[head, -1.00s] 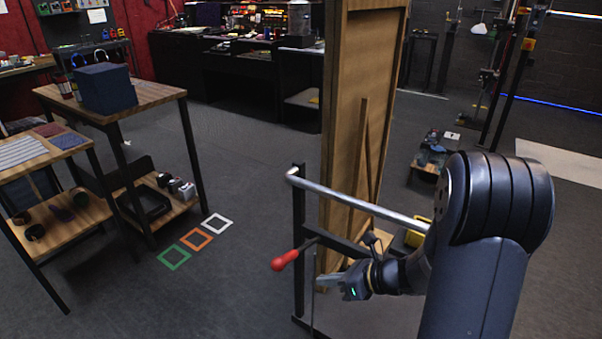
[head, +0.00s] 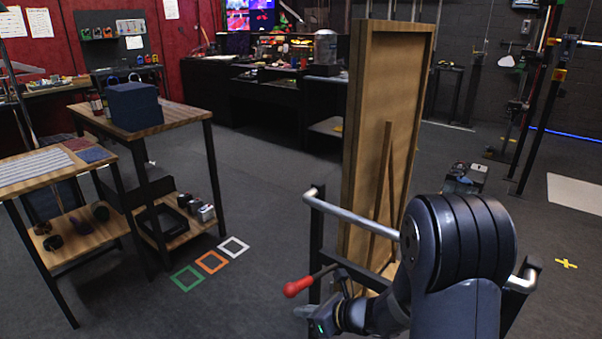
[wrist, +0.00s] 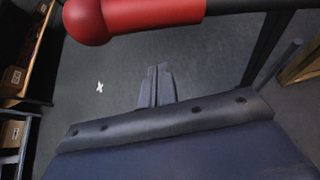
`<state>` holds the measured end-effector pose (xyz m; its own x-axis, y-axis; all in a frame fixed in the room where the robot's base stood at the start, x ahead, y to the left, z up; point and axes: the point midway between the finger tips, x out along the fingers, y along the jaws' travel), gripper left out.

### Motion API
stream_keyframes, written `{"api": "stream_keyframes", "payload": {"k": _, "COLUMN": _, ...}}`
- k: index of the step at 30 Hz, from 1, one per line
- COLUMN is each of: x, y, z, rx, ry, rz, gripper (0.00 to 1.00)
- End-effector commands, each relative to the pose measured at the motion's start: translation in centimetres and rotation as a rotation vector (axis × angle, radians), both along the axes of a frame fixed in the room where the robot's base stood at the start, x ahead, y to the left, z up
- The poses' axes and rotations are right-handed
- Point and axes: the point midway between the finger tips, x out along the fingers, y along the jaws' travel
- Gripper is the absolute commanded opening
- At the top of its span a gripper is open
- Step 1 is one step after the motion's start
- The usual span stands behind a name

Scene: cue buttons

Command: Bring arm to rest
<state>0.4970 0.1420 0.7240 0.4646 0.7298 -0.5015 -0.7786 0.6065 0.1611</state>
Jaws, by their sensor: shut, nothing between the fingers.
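My gripper (head: 301,311) is low in the head view, in front of a wooden frame panel, with my dark arm folded at the right. In the wrist view its two fingers (wrist: 157,86) lie together, with nothing between them, over bare grey floor. A red-tipped lever (head: 298,287) stands just above and left of the gripper in the head view. Its red knob and grip cross the top of the wrist view (wrist: 130,15). Gripper and lever look apart. Part of my arm is hidden behind its own bulky elbow.
A metal rail (head: 350,215) runs close beside my arm. The wooden panel (head: 385,130) stands behind it. Tables with a blue box (head: 133,106) and small items stand at the left. Green, orange and white squares (head: 211,262) mark the floor; the middle floor is open.

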Motion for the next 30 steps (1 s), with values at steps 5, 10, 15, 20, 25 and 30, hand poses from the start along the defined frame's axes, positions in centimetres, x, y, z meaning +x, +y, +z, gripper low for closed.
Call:
{"api": "stream_keyframes", "payload": {"k": 5, "x": -0.1, "y": 0.3, "z": -1.6, "rx": -0.039, "ry": -0.051, "rz": -0.001, "gripper": 0.0}}
{"api": "stream_keyframes", "payload": {"k": 10, "x": -0.2, "y": 0.3, "z": -2.4, "rx": -0.067, "ry": -0.086, "rz": 0.0, "gripper": 0.0}}
{"api": "stream_keyframes", "payload": {"k": 15, "x": -0.2, "y": 0.2, "z": -2.7, "rx": -0.083, "ry": -0.106, "rz": 0.0, "gripper": 0.0}}
{"api": "stream_keyframes", "payload": {"k": 20, "x": -0.1, "y": 0.2, "z": -2.7, "rx": -0.088, "ry": -0.111, "rz": -0.001, "gripper": 0.0}}
{"api": "stream_keyframes", "payload": {"k": 25, "x": -0.2, "y": 0.2, "z": -2.6, "rx": -0.088, "ry": -0.111, "rz": -0.001, "gripper": 0.0}}
{"api": "stream_keyframes", "payload": {"k": 30, "x": -0.1, "y": 0.2, "z": -2.5, "rx": -0.085, "ry": -0.109, "rz": -0.001, "gripper": 0.0}}
